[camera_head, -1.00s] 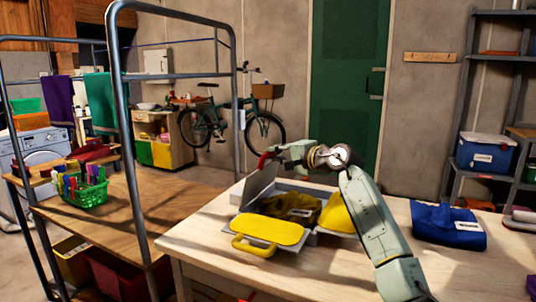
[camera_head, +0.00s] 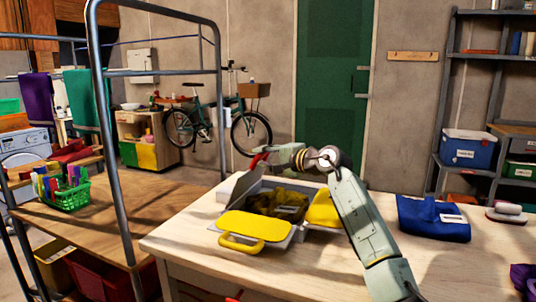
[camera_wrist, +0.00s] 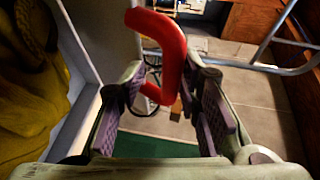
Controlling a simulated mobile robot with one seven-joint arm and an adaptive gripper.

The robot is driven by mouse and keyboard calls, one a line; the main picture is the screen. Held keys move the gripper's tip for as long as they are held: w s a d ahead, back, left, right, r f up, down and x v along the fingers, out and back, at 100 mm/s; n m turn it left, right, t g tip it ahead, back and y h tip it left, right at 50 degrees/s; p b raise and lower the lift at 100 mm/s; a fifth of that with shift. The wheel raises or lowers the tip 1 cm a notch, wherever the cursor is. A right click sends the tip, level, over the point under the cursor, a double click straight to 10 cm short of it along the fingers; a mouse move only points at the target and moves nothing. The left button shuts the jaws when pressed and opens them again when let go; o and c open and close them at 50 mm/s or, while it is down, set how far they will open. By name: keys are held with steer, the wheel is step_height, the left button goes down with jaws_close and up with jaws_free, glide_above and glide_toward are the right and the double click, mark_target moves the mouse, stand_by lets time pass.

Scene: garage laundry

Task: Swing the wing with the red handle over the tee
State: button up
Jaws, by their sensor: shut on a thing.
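The wing with the red handle is a grey panel (camera_head: 243,188) that stands tilted up at the left side of the folding board on the table. Its red handle (camera_head: 258,161) is at its upper edge. In the wrist view the red handle (camera_wrist: 172,50) is between the fingers of my gripper (camera_wrist: 165,88), which is shut on it. The grey panel (camera_wrist: 108,32) rises beside it there. The tee (camera_head: 283,203) is a crumpled olive-yellow cloth lying in the middle of the board. It also shows at the left of the wrist view (camera_wrist: 32,85).
A yellow front wing (camera_head: 256,226) with a yellow handle (camera_head: 240,244) lies flat towards me. Another yellow panel (camera_head: 323,211) is right of the tee, partly behind my arm. A blue folded cloth (camera_head: 432,218) lies further right on the table (camera_head: 200,250). A metal rack (camera_head: 112,150) stands left.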

steer(key=shift+f, duration=0.45)
steer(key=v, duration=1.2)
steer(key=shift+r, duration=0.45)
steer(key=shift+d, duration=0.1)
